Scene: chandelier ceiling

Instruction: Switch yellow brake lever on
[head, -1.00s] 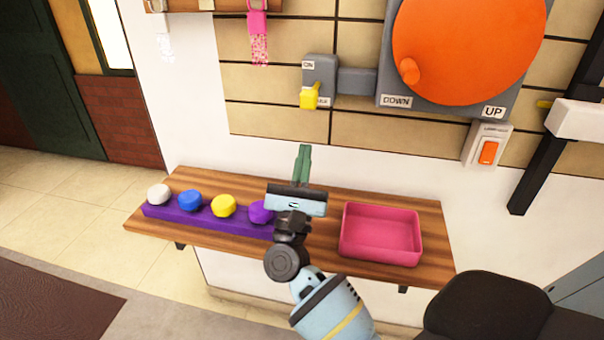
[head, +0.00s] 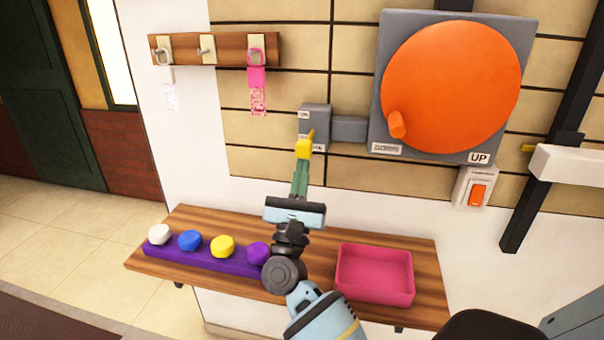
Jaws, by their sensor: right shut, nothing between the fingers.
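The yellow brake lever (head: 304,149) sits on a grey switch box (head: 314,120) on the tiled wall, with its yellow knob at the lower end. An ON label shows at the top of the box; the lower label is partly covered by the lever. My right gripper (head: 301,166) points up at the lever from below. Its green fingers are shut with nothing between them, and their tips are at or just under the yellow knob. I cannot tell whether they touch it. My left gripper is not in view.
A large orange wheel (head: 450,88) on a grey panel is right of the lever. An orange switch (head: 477,195) is below it. The wooden shelf (head: 215,222) holds a pink tray (head: 374,274) and a purple bar (head: 207,256) with several coloured knobs. A hook rack (head: 228,49) hangs upper left.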

